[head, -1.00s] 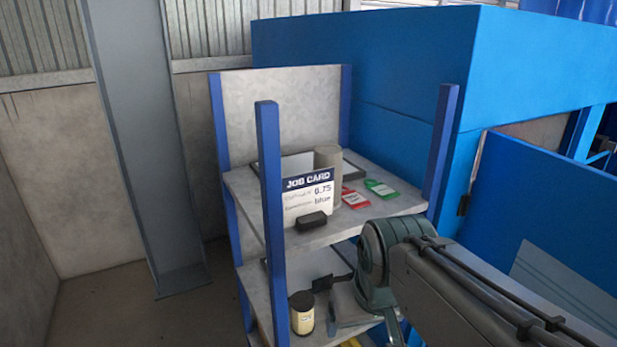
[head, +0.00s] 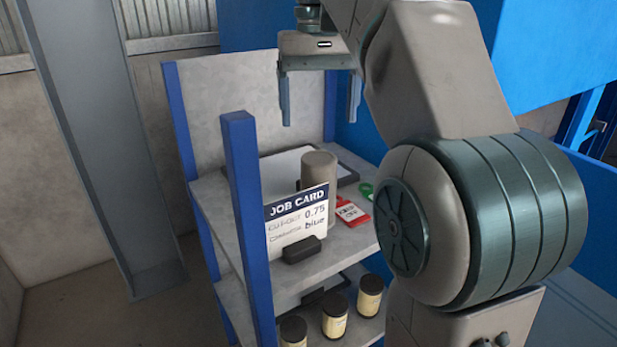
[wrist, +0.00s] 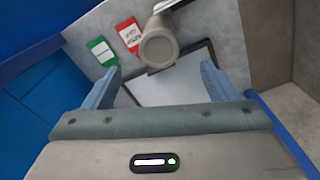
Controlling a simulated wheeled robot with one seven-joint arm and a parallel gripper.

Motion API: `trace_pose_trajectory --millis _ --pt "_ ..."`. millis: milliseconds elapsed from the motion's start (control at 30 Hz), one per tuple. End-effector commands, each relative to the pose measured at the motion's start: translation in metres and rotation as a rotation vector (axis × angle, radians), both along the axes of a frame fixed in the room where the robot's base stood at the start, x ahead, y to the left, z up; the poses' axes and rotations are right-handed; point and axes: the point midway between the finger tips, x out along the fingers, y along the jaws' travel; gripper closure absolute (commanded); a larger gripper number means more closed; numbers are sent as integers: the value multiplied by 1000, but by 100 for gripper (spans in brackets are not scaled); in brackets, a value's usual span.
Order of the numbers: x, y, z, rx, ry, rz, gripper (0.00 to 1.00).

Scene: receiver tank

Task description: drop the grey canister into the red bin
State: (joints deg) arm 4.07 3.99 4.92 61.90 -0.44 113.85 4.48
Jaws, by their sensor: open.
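The grey canister (head: 319,172) stands upright on the upper shelf (head: 336,240), just behind the job card. In the wrist view I look down on its round top (wrist: 159,45). My gripper (head: 319,120) is open and empty, pointing down above the shelf. Its blue fingers are spread wide, higher than the canister's top, and do not touch it. In the wrist view the canister lies beyond the fingertips (wrist: 160,70), between their lines. The red bin is not visible in any view.
The job card (head: 297,217) stands in front of the canister. A red tag (head: 350,211) and a green tag (wrist: 101,50) lie beside it, with a dark-framed tray (wrist: 165,90) behind. Blue posts (head: 247,220) bound the shelf. Several jars (head: 335,316) stand on the lower shelf.

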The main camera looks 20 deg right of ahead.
Motion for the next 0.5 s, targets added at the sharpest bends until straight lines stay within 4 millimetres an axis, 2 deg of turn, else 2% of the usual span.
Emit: trace_pose_trajectory --millis 133,500 --pt "0 -1 -5 1 6 -2 20" --pt "0 -2 -63 1 8 -5 20"
